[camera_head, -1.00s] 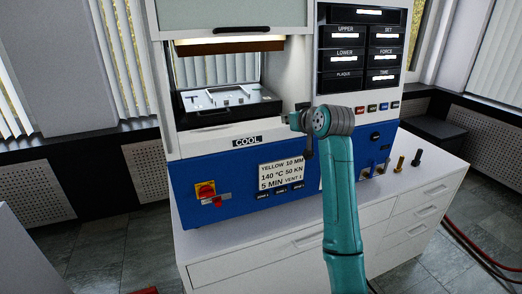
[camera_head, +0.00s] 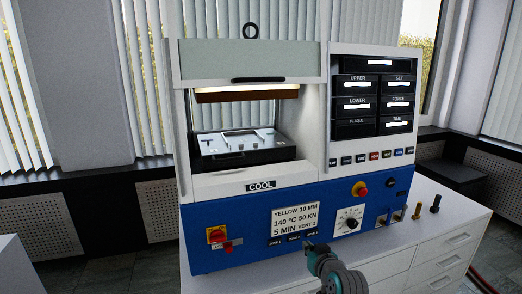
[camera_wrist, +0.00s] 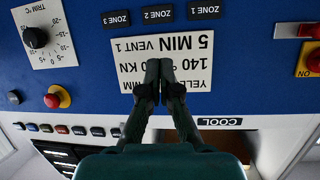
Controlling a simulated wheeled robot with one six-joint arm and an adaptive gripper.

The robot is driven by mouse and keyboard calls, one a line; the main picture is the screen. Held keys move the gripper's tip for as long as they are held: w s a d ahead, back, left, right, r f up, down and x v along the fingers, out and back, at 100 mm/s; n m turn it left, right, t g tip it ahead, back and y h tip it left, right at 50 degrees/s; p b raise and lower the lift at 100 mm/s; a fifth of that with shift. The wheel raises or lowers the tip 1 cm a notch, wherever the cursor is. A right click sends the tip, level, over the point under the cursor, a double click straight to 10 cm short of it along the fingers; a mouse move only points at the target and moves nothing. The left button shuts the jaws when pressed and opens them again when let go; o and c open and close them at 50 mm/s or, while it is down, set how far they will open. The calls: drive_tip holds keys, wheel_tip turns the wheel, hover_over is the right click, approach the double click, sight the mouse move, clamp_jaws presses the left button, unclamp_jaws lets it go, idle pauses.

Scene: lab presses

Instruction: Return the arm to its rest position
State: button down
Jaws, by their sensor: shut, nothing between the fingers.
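My gripper (camera_wrist: 160,80) shows in the wrist view with its two dark fingers together and nothing between them. It points toward the press's blue front panel, over the white label (camera_wrist: 168,60), which appears upside down there. In the head view my gripper (camera_head: 309,246) is at the bottom edge of the picture, in front of the lower panel of the press (camera_head: 330,222). Only the end of my arm shows there; the rest is below the picture. I cannot tell the exact gap to the panel.
The press stands on a white cabinet (camera_head: 440,240). Its chamber is open under a raised door (camera_head: 255,63), with a metal mould (camera_head: 240,143) inside. A red emergency button (camera_head: 359,189) and a dial (camera_head: 348,224) are on the panel. Two small posts, brass (camera_head: 417,210) and black (camera_head: 435,203), stand at right.

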drive_tip(key=s+d+f+m+h, duration=0.1)
drive_tip(key=s+f, duration=0.5)
drive_tip(key=s, duration=0.4)
drive_tip(key=s+d+f, duration=0.1)
drive_tip(key=s+f, duration=0.6)
drive_tip(key=s, duration=0.4)
drive_tip(key=s+d+f+m+h, duration=0.1)
drive_tip(key=s+f, duration=0.5)
drive_tip(key=s, duration=0.4)
drive_tip(key=s+r, duration=0.2)
drive_tip(key=s, duration=1.5)
drive_tip(key=s+r+t+h, duration=0.1)
drive_tip(key=s+r, duration=0.8)
drive_tip(key=s, duration=0.5)
drive_tip(key=shift+s+d, duration=0.15)
drive_tip(key=shift+d, duration=0.3)
